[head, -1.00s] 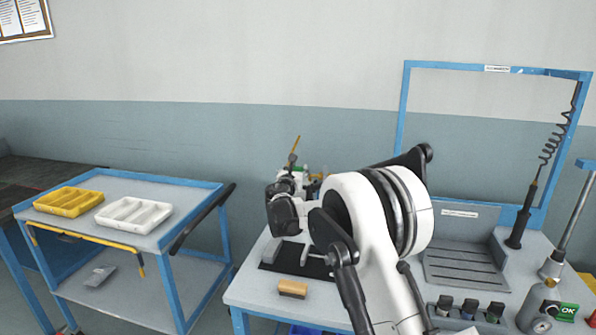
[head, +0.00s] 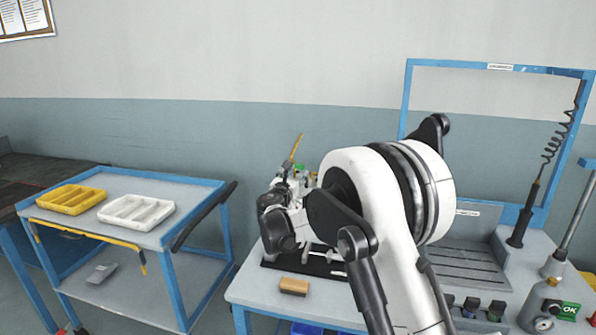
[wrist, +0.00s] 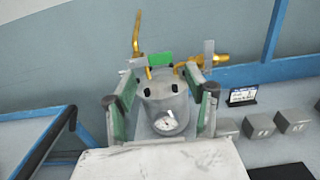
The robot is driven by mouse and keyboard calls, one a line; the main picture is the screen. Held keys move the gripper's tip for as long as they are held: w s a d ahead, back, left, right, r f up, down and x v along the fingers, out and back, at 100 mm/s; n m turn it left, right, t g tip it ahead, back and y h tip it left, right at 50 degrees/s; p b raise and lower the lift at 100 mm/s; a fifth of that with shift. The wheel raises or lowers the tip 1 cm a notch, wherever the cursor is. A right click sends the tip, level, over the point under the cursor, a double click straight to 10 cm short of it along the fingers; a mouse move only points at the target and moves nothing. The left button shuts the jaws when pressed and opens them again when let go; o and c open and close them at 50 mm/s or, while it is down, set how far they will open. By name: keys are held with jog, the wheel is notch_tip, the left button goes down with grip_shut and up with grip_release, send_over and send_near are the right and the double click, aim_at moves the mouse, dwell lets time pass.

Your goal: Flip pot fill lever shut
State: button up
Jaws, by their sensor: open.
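In the wrist view a grey metal pot (wrist: 165,103) with a round gauge (wrist: 165,122) stands between the fingers of my gripper (wrist: 163,84). The fingers are apart, one on each side of the pot, and hold nothing. Contact cannot be judged. One yellow lever (wrist: 137,36) stands nearly upright at the pot's upper left. A second yellow handle (wrist: 190,64) lies nearly level at the upper right. Which one is the fill lever is not marked legibly. In the head view the upright yellow lever (head: 297,147) shows above my wrist, which hides most of the pot.
A brown block (head: 294,286) lies at the bench's front, near a black mat (head: 270,264). Small grey boxes (wrist: 259,126) stand right of the pot. A blue frame (head: 407,95) rises behind the bench. A cart (head: 190,190) with yellow and white trays stands left.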

jog(key=shift+s+a, duration=0.2)
jog(key=shift+s, duration=0.95)
jog(key=shift+s+a, duration=0.15)
jog(key=shift+s, duration=0.95)
jog(key=s+d+r+m+g+h, duration=0.1)
jog(key=s+d+r+m+g, duration=0.15)
jog(key=s+d+m, duration=0.4)
jog(key=s+d+r+m+g+h, duration=0.1)
jog(key=d+r+m, duration=0.25)
jog(key=d, duration=0.55)
jog(key=s+d+r+m+g, duration=0.25)
jog(key=s+d+m, duration=0.55)
jog(key=s+d, duration=0.45)
jog(key=s+d+f+m+g+y, duration=0.1)
jog(key=s+f+m, duration=0.2)
jog(key=s, duration=0.7)
jog(key=s+d+f+m+g+y, duration=0.1)
jog(key=s+f+m+g+y, duration=0.1)
jog(key=s+m, duration=0.5)
jog(key=s+d+f+m+g+y, duration=0.1)
jog(key=s+f+m, duration=0.3)
jog(key=s, duration=1.1)
jog(key=shift+s+f+m+g+y, duration=0.25)
jog(key=shift+f+m+g+y, duration=0.15)
jog(key=shift+m, duration=0.6)
